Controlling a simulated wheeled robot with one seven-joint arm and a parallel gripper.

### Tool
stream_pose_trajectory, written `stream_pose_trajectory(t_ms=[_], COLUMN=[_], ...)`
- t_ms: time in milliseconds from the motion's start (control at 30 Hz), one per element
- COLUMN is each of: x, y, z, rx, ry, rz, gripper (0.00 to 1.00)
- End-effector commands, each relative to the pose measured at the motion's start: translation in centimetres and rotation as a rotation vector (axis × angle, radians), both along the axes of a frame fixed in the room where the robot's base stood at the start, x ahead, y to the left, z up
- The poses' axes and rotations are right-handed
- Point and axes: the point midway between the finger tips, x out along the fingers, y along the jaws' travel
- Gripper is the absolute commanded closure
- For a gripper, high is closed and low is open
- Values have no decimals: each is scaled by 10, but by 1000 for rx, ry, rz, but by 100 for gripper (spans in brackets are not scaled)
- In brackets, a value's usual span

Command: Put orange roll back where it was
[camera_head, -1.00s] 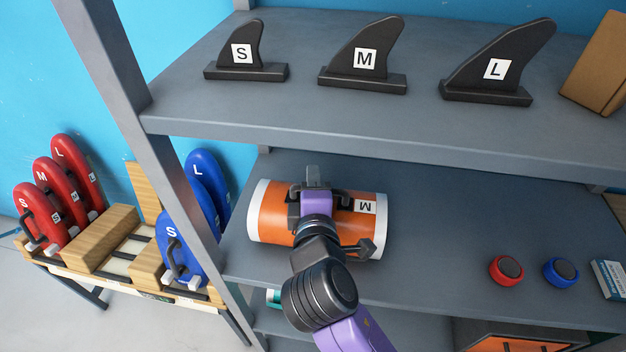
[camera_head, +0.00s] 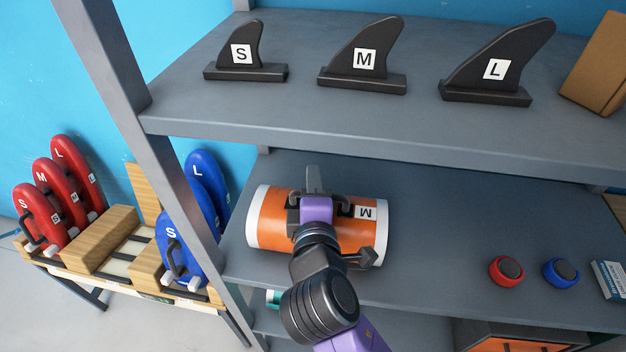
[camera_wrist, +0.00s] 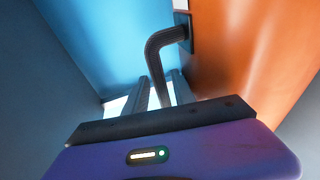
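The orange roll (camera_head: 274,218) has white end bands and a white M label. It lies sideways at the left end of the middle shelf (camera_head: 440,215). My gripper (camera_head: 313,180) is over its middle, fingers pointing to the back. In the wrist view the roll's orange side (camera_wrist: 245,45) fills the right, and its black handle (camera_wrist: 163,42) bends down between my gripper's fingers (camera_wrist: 161,95). My gripper appears shut on this handle. My arm hides part of the roll's front. I cannot tell whether the underside touches the shelf.
A grey post (camera_head: 150,140) stands just left of the roll. The upper shelf (camera_head: 300,122) with black fins is above. Red (camera_head: 506,270) and blue (camera_head: 560,272) round items sit at right. Middle shelf space right of the roll is clear. Red and blue boards stand in a rack at left.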

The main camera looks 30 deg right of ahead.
Motion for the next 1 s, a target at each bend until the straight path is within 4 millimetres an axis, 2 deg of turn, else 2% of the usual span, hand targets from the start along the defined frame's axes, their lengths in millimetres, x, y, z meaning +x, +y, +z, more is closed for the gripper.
stream_pose_trajectory(t_ms=[300, 500, 700, 1000], x=[-58, -85, -95, -95], y=[28, 39, 43, 43], z=[11, 18, 21, 21], rx=[2, 0, 1, 1], ry=[0, 0, -2, -2], rz=[5, 3, 0, 0], gripper=[66, 66, 66, 66])
